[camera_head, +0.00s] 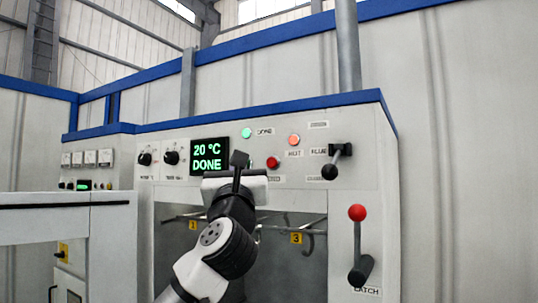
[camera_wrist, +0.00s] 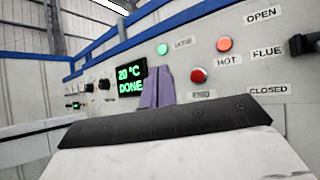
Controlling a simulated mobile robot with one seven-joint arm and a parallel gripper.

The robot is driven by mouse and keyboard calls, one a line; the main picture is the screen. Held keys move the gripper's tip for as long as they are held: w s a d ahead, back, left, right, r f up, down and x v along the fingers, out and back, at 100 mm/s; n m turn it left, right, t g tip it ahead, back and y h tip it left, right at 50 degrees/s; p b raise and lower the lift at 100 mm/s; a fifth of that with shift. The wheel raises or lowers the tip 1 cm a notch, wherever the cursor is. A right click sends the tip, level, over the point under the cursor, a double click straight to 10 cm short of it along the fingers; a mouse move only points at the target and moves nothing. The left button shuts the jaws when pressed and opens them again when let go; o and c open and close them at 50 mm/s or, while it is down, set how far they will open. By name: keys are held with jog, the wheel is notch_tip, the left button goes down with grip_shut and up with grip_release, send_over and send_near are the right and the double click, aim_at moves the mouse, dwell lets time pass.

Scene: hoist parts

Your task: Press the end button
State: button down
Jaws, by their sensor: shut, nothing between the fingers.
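The end button is a round red button (camera_head: 272,163) on the control panel, just right of my gripper. It also shows in the wrist view (camera_wrist: 198,76), above a label that reads END. My gripper (camera_head: 239,158) is shut and empty, pointing at the panel between the display and the red button. In the wrist view its closed fingers (camera_wrist: 157,88) stand left of the button. I see no contact with the button; the gap to the panel is hard to judge. A display (camera_head: 209,157) reads 20 °C DONE.
A lit green lamp (camera_head: 246,132) and an orange-red lamp marked HOT (camera_head: 294,140) are above the button. A flue lever (camera_head: 333,168) is to its right. A latch lever with a red ball (camera_head: 357,213) is lower right. Hooks (camera_head: 308,238) hang in the opening below.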

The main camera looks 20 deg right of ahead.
aim_at(268, 166)
jog(key=shift+w+d+f+m, duration=0.1)
jog(key=shift+w+d+m, duration=0.15)
jog(key=shift+d+m, duration=0.1)
jog(key=shift+w+d+p, duration=0.35)
jog(key=shift+w+d, duration=0.55)
jog(key=shift+d, duration=0.25)
jog(key=shift+w+d+p, duration=0.3)
jog(key=shift+w+d, duration=0.6)
jog(key=shift+d, duration=0.25)
jog(key=shift+w+d+p, duration=0.35)
jog(key=shift+w+d, duration=0.55)
jog(key=shift+d, duration=0.25)
jog(key=shift+d, duration=0.1)
jog(key=shift+w+d, duration=0.2)
jog(key=shift+d, duration=0.05)
jog(key=shift+w+d+p, duration=0.3)
jog(key=shift+d+p, duration=0.05)
jog(key=shift+p, duration=0.15)
jog(key=shift+a, duration=0.1)
dwell(0.4)
jog(key=shift+s+a, duration=0.55)
